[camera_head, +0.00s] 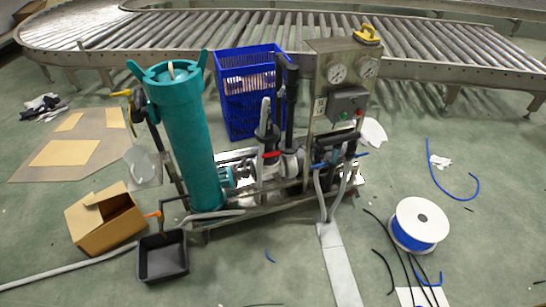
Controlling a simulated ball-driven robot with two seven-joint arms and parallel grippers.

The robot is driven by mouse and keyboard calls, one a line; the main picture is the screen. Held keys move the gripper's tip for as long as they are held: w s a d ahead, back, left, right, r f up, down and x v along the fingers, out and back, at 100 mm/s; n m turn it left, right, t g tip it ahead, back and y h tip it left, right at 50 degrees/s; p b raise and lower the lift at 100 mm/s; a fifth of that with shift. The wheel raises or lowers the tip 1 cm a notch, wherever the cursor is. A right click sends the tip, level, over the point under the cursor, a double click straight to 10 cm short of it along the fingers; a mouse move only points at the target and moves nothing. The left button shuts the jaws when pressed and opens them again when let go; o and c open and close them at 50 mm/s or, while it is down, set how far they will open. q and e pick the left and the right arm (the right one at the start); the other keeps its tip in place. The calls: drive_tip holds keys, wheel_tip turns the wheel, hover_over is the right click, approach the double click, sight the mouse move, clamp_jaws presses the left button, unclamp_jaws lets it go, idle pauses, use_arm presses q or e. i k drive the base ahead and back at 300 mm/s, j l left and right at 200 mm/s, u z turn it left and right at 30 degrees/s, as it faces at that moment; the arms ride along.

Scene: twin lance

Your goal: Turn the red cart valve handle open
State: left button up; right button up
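The cart (270,205) stands in the middle of the floor, a low metal frame carrying pipes and a tall teal cylinder (188,130). A small red valve handle (271,154) shows near the cart's centre, on the grey and white pipework in front of the blue crate. It looks roughly level, but it is too small to tell whether the valve is open or shut. Neither of my grippers is in view, and nothing of mine visibly touches the handle.
A gauge panel (335,62) rises at the cart's right. A blue crate (231,125) stands behind. A cardboard box (105,218) and black bin (162,257) lie front left; a blue hose spool (420,225) and loose cables lie right. A roller conveyor (420,38) crosses the back.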

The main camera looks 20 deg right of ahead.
sight(271, 155)
drive_tip(key=i+l+z, duration=0.25)
drive_tip(key=i+l, duration=0.35)
drive_tip(key=l, duration=0.15)
drive_tip(key=i+l+z, duration=0.3)
drive_tip(key=i+l, duration=0.35)
